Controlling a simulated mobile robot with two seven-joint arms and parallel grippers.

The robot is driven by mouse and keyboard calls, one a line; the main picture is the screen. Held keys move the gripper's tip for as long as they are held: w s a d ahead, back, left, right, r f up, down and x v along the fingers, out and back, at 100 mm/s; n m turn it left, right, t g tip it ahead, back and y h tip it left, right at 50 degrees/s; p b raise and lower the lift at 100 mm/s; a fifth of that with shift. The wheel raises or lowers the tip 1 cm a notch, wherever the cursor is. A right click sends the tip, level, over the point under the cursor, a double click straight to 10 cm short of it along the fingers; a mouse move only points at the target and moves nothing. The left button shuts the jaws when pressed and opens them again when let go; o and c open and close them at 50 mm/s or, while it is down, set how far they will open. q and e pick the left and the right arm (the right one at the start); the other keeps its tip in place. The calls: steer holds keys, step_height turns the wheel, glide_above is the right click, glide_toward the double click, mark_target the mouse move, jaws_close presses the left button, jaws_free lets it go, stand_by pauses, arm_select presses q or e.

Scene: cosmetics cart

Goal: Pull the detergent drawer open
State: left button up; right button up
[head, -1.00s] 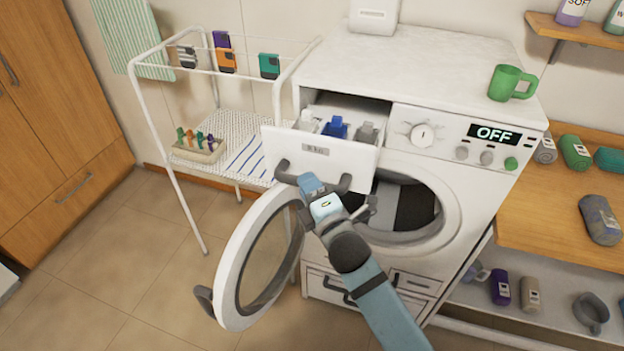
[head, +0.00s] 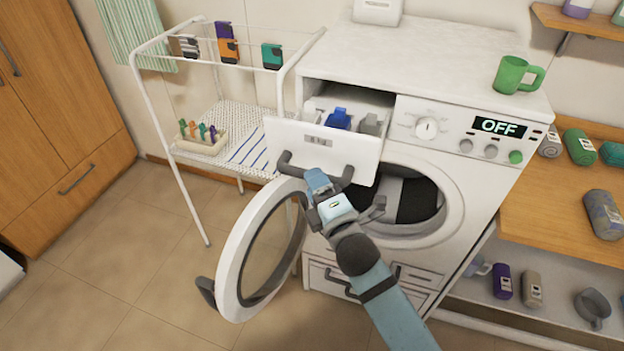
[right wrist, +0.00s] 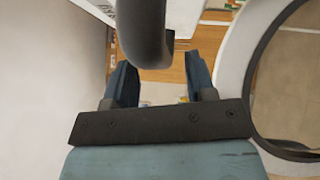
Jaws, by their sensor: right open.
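The white detergent drawer (head: 300,140) stands pulled out at the upper left of the washing machine (head: 440,115). Its compartments show a blue insert (head: 339,119) and a grey one (head: 370,124). A dark grey bar handle (head: 286,166) spans its front. My right gripper (head: 316,180) is at the handle's middle, just in front of and below it. In the right wrist view the gripper (right wrist: 160,82) has its fingers apart, with the curved handle (right wrist: 144,30) between and beyond them. I cannot tell whether they touch. My left gripper is out of sight.
The round washer door (head: 225,265) hangs open below the drawer, close to my right arm. A drying rack (head: 152,120) stands to the left. A green mug (head: 512,76) stands on the washer top. A wooden shelf (head: 550,225) is at the right.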

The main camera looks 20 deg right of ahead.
steer(key=b+v, duration=0.2)
steer(key=v, duration=1)
steer(key=shift+w, duration=0.1)
steer(key=s+d+f+m+g+p, duration=0.2)
steer(key=s+f+m+g, duration=0.2)
steer(key=f+m, duration=0.5)
steer(key=s+d+f+m+g+p, duration=0.1)
steer(key=s+f+m+g, duration=0.3)
steer(key=f+m, duration=0.6)
step_height(320, 180, down, 3)
steer(key=s+p, duration=0.1)
steer(key=s, duration=0.1)
steer(key=shift+s+d+h, duration=0.4)
steer(key=shift+r, duration=0.2)
